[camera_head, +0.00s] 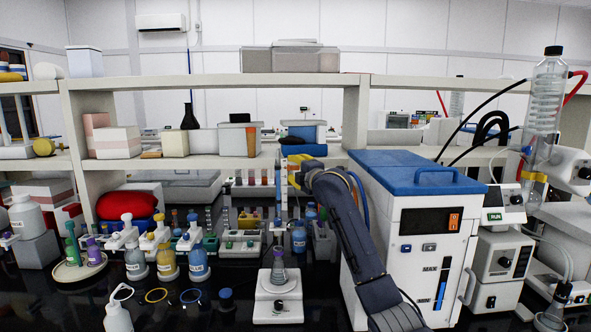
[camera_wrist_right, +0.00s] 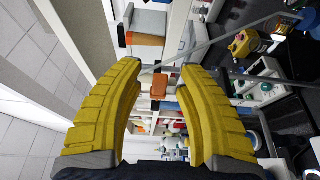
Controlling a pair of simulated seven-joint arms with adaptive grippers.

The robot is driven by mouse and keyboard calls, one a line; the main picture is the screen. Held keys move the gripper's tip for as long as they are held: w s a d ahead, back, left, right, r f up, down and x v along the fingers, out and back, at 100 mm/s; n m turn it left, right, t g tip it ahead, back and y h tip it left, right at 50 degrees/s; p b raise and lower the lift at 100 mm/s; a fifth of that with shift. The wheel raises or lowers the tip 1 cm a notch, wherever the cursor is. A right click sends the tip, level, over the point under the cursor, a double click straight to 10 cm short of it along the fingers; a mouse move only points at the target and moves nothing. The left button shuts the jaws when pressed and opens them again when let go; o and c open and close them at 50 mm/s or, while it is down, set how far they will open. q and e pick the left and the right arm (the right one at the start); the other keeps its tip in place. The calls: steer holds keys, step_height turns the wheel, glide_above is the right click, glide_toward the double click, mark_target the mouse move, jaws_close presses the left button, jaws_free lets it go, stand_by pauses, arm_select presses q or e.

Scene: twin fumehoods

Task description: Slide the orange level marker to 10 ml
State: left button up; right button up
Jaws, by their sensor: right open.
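My right gripper (camera_head: 293,172) has yellow fingers and is raised in front of the shelf, left of the blue-topped white box. In the right wrist view its fingers (camera_wrist_right: 160,68) stand wide apart with nothing held between them. A small orange-brown block (camera_wrist_right: 159,85) shows beyond the gap, apart from the fingers. An upright orange-brown piece (camera_head: 251,142) stands on the shelf in the head view. I cannot tell whether either is the level marker, and no 10 ml mark is readable. My left gripper is not in view.
The blue-topped box (camera_head: 415,220) stands close to my right arm. A small flask (camera_head: 279,268) sits on a white device (camera_head: 278,299) below the gripper. Bottles and racks crowd the bench at left. A thin rod (camera_wrist_right: 225,50) crosses the wrist view.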

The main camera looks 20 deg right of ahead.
steer(key=shift+c, duration=0.2)
jaws_close()
step_height(320, 180, down, 6)
stand_by(0.6)
steer(key=shift+o, duration=0.2)
jaws_free()
